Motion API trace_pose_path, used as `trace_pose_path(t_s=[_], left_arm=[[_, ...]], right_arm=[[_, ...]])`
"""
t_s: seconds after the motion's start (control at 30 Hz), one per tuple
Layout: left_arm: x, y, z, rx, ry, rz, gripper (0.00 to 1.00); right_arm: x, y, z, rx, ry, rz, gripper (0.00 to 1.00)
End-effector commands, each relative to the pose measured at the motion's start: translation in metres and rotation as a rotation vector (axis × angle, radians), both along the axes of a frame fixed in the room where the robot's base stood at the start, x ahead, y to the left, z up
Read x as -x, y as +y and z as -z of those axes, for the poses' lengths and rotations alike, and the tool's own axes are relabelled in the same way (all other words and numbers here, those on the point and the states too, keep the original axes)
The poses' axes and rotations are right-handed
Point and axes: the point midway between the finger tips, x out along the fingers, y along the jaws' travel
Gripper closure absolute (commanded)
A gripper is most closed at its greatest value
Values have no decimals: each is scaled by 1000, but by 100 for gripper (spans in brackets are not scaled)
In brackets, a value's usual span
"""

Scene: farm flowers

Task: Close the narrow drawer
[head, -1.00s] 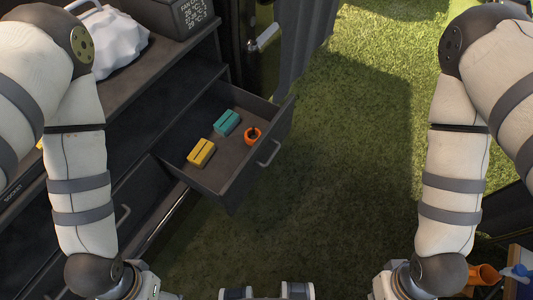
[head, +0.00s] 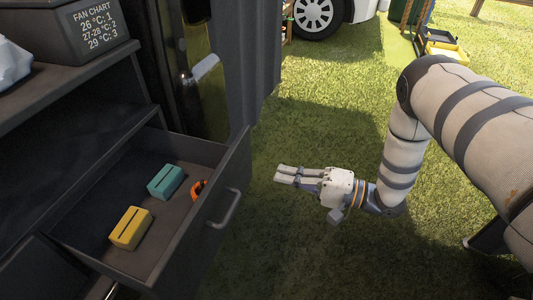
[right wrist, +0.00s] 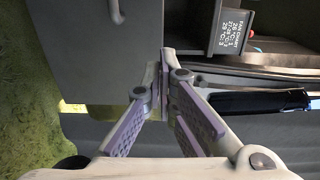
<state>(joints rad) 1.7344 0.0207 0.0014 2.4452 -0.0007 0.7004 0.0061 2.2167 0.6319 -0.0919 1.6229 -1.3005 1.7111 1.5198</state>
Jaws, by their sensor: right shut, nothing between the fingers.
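The narrow drawer (head: 238,165) stands pulled out from the dark cabinet on the left of the head view. Its grey bar handle (head: 223,208) is on the outer front. Inside lie a yellow block (head: 130,228), a teal block (head: 165,182) and an orange round item (head: 198,189), partly hidden by the drawer front. My right gripper (head: 280,174) is shut and empty, to the right of the drawer front and apart from it, fingers pointing left towards it. Its closed fingers (right wrist: 170,98) also show in the right wrist view. My left gripper is out of view.
The cabinet top carries a dark box with a fan chart (head: 85,30) and a white crumpled item (head: 12,62). A dark corrugated panel (head: 245,60) stands behind the drawer. Grass (head: 330,110) lies open around my right gripper. A vehicle wheel (head: 317,14) is far off.

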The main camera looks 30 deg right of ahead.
Motion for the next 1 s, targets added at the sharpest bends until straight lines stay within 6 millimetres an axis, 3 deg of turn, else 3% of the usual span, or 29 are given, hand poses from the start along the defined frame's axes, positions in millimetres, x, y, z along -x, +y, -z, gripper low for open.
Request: trace_pose_path(t_s=[0.3,0.5,1.0], left_arm=[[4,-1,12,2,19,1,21],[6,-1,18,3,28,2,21],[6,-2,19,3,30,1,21]], right_arm=[[-55,44,3,2,2,-2,100],[-80,63,3,4,2,-1,100],[-88,70,1,3,3,1,100]])
